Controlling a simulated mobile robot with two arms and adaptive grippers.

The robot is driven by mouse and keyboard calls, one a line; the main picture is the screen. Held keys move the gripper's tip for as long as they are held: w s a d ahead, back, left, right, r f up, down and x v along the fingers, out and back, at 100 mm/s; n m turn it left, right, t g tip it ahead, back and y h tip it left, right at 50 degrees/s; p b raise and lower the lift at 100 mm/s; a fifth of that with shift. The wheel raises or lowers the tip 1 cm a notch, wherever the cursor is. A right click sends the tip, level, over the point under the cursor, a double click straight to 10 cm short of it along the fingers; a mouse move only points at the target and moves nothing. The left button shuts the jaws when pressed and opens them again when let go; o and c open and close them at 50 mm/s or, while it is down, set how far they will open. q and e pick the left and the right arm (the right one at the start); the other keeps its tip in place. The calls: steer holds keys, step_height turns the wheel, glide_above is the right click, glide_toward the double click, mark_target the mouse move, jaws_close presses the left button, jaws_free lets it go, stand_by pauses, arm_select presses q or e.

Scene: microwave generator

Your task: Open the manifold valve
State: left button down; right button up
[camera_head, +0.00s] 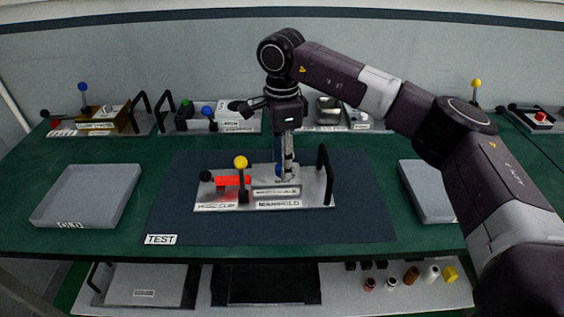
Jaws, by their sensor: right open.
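The manifold (275,191) sits on a flat metal plate on the dark test mat, in the middle of the head view. The plate carries a "MANIFOLD" label, a yellow-knobbed upright lever (241,163), a red part (228,181) with a black knob, and a black handle (325,160) at its right end. A blue knob (279,170) shows at the manifold block, partly hidden by my gripper. My right gripper (285,172) points straight down over the block, open, with its fingertips at the blue knob. Contact is unclear. My left gripper is out of view.
Grey trays stand left (87,195) and right (424,191) of the mat (180,225). Several other fixtures with levers and handles line the table's back edge. A lower shelf (340,290) holds trays and small coloured parts. Bare mat lies in front of the plate.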

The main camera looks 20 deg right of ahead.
step_height(320, 180, up, 11)
steer(key=shift+r, duration=0.15)
stand_by(0.4)
